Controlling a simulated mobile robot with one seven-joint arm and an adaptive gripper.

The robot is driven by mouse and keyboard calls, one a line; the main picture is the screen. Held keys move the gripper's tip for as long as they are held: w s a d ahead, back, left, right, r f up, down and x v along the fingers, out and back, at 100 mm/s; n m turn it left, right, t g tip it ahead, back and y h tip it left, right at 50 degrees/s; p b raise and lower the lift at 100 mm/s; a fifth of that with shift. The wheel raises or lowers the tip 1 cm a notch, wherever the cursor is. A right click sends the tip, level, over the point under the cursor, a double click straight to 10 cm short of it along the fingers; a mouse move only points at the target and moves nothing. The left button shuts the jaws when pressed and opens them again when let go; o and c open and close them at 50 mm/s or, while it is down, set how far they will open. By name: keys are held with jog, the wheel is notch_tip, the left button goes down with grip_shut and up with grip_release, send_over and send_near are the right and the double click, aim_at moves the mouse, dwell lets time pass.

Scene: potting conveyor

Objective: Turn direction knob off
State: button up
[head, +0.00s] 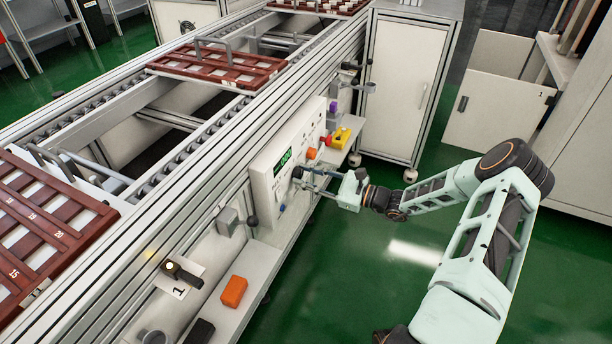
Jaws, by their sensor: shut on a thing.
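A white control panel (264,176) with a lit green display (284,158) is fixed to the side of the conveyor. My gripper (301,176) reaches in from the right, with its fingertips at the panel face just right of and below the display. It is shut on a small dark knob (297,172), which appears to be the direction knob. The fingers cover most of the knob, so its marking and the way it points cannot be read.
Orange, red and yellow controls (341,138) sit beyond my gripper on the panel side. An orange block (234,291) lies on the near ledge. Brown trays (215,68) stand on the conveyor. The green floor right of the panel is clear around my arm.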

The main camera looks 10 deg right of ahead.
jog(key=shift+n, duration=1.1)
jog(key=o, duration=1.1)
jog(key=shift+o, duration=0.2)
jog(key=shift+d, duration=0.1)
jog(key=v, duration=1.2)
